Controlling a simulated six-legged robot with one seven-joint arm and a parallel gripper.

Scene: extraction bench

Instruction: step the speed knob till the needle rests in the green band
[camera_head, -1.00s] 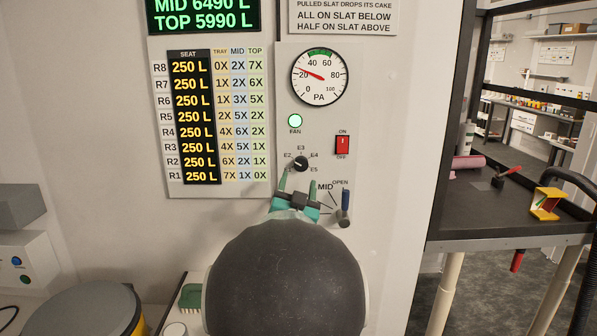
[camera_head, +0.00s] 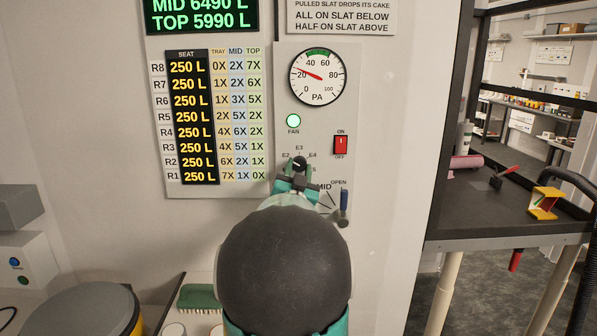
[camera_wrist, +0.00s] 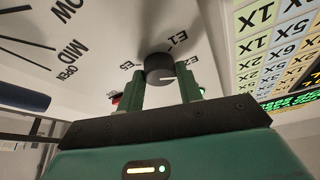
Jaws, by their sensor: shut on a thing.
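The wrist view shows the knob (camera_wrist: 159,68) between the two green fingers, with a white pointer line toward the right of that picture. I cannot tell surely which label it marks. The round PA gauge (camera_head: 317,76) has its red needle near 20, left of and below the green band (camera_head: 318,52) at the top.
A green FAN lamp (camera_head: 293,121) is lit above the knob. A red ON/OFF switch (camera_head: 341,145) is to the right. A blue-handled lever (camera_head: 344,204) by MID and OPEN is close to my gripper's right. A dark bench (camera_head: 480,215) stands farther right.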

